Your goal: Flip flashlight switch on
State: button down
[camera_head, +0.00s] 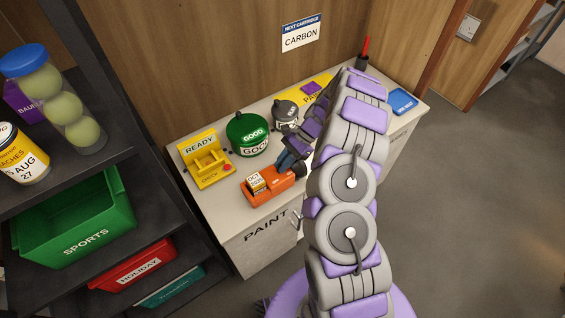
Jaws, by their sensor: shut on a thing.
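My gripper (291,157) is over the front middle of the counter, at the end of my grey and purple arm. It is shut on a small dark blue thing (285,160) with a dark round end beside it. This may be the flashlight, but it is too small and too covered to be sure. No switch can be made out. An orange holder (265,193) with a small dated box (256,183) on it is just left of and below my gripper.
On the counter (235,215) are a yellow READY stand (200,146), a green GOOD pot (247,121), a grey-lidded jar (285,110) and a blue tray (403,101). A dark shelf (150,190) with bins stands at left. Floor at right is clear.

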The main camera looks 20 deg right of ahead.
jog(key=c, duration=1.1)
grip_release()
jog(key=shift+d, duration=0.1)
jog(key=p+v, duration=0.2)
jog(key=v, duration=1.5)
jog(key=shift+d+r, duration=0.1)
jog(key=shift+d, duration=0.05)
